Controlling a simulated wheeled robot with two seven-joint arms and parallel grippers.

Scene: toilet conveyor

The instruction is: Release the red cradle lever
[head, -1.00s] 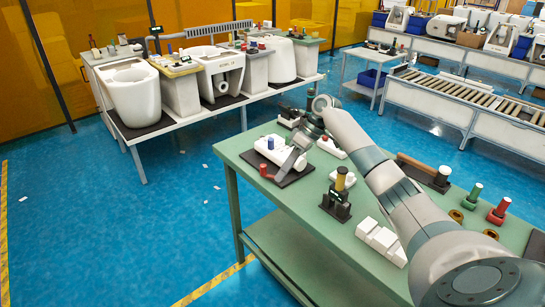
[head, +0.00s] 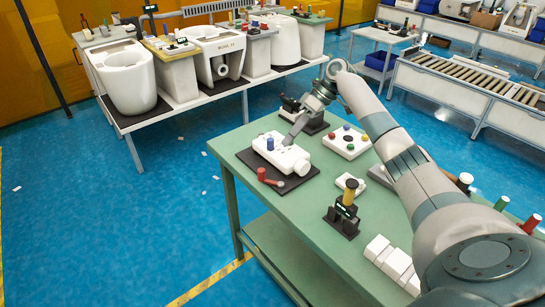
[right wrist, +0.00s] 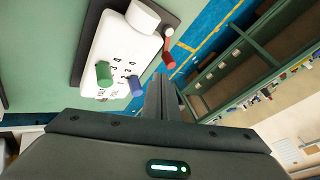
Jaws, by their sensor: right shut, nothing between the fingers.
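The red cradle lever (head: 263,175) is at the near edge of a dark board (head: 297,182) on the green table. Its short arm runs to a pivot beside a white fixture (head: 292,158) with a blue knob (head: 270,143). In the right wrist view the red lever (right wrist: 168,59) lies just beyond my fingertips, with a green knob (right wrist: 103,73) to the left. My right gripper (head: 288,141) is shut and empty over the far side of the fixture, apart from the lever in the head view. The fingers (right wrist: 160,80) also show in the wrist view. My left gripper is out of view.
A black stand with a yellow-topped post (head: 348,193), a white button plate (head: 346,142) and white blocks (head: 390,260) stand on the green table (head: 310,235). A bench (head: 180,122) with toilets stands behind, and a roller conveyor (head: 470,78) at right.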

